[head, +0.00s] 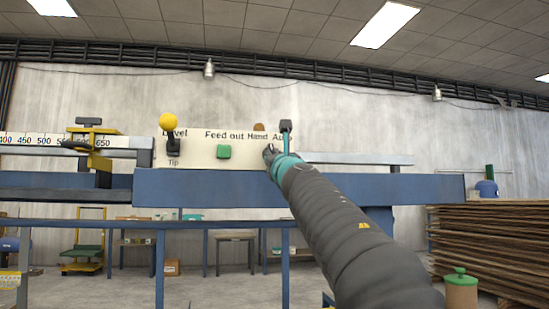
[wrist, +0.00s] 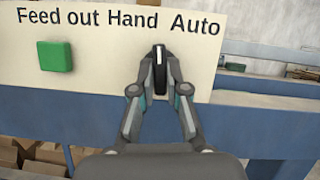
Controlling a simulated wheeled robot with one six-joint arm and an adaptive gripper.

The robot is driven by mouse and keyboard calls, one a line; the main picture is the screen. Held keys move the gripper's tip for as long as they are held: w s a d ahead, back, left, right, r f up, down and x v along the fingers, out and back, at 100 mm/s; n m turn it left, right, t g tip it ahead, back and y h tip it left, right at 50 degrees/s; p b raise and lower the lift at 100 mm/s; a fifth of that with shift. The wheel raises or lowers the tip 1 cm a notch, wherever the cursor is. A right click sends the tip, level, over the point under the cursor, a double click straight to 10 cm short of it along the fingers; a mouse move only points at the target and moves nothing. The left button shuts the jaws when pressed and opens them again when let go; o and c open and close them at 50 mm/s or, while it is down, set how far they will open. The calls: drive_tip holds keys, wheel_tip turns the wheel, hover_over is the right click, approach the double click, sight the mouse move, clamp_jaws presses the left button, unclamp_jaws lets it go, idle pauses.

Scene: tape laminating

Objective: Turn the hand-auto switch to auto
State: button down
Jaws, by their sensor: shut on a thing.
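The hand-auto switch (wrist: 160,70) is a dark knob with a white line on the cream control panel (wrist: 95,65). Its line stands about upright in the wrist view, below and between the words Hand and Auto. My gripper (wrist: 159,75) is closed around the knob, with one finger on each side. In the head view my gripper (head: 272,153) reaches the panel (head: 195,158) at its right end, under the same words. The knob cannot be made out clearly there.
A green button (wrist: 55,55) sits left of the switch under Feed out. A yellow-balled lever (head: 168,122) stands at the panel's left end. A blue beam (head: 210,188) runs below the panel. Stacked brown boards (head: 490,245) stand at the right.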

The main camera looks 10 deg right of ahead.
drive_tip(key=shift+a+m+h, duration=0.1)
drive_tip(key=shift+m+h, duration=0.5)
drive_tip(key=shift+m, duration=0.9)
drive_tip(key=shift+a+r+m+g+h+p, duration=0.2)
drive_tip(key=shift+m+h, duration=0.6)
drive_tip(key=shift+m, duration=0.75)
drive_tip(key=shift+d+f+m+g+h+p, duration=0.2)
drive_tip(key=shift+m+h, duration=0.6)
drive_tip(key=shift+m, duration=0.7)
drive_tip(key=shift+a+r+m+g+h+p, duration=0.1)
drive_tip(key=shift+a+m+g+h, duration=0.15)
drive_tip(key=shift+m+h, duration=0.95)
drive_tip(key=shift+m, duration=0.55)
drive_tip(key=c, duration=1.2)
unclamp_jaws()
